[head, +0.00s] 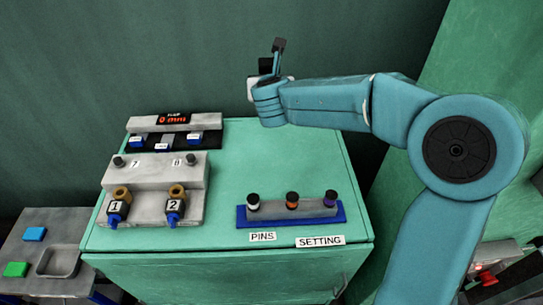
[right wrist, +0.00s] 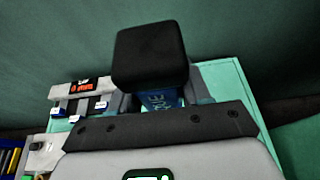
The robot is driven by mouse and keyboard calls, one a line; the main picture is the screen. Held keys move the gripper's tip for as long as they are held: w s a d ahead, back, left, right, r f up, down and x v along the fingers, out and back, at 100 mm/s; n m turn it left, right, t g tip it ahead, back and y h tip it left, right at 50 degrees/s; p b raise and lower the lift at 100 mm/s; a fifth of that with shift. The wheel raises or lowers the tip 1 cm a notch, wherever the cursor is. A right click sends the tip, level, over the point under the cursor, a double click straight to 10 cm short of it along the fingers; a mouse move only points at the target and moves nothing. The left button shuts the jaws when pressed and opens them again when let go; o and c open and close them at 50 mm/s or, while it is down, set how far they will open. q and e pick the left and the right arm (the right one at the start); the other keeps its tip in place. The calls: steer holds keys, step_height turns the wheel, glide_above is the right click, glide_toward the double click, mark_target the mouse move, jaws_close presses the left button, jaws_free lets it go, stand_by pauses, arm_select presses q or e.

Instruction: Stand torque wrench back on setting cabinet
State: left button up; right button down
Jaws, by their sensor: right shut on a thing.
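My right gripper (head: 268,72) is raised above the back of the green setting cabinet (head: 250,150). It is shut on the torque wrench, which shows in the right wrist view as a large black block-shaped end (right wrist: 150,55) over a blue body (right wrist: 160,99) with pale lettering. In the head view a black end (head: 279,45) sticks up past the gripper, clear of the cabinet top. The fingers and most of the wrench's body are hidden. My left gripper is not in view.
On the cabinet stand a grey fixture (head: 155,175) with tools marked 1 and 2, a gauge block with a red display (head: 173,119), and a blue pin rack (head: 291,212) at the front right. The cabinet's back right top is bare. A grey side bench (head: 62,225) stands left.

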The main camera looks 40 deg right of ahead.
step_height(320, 180, down, 20)
steer(key=b, duration=0.3)
steer(key=shift+w, duration=0.15)
steer(key=c, duration=0.8)
jaws_free()
steer(key=o, duration=0.3)
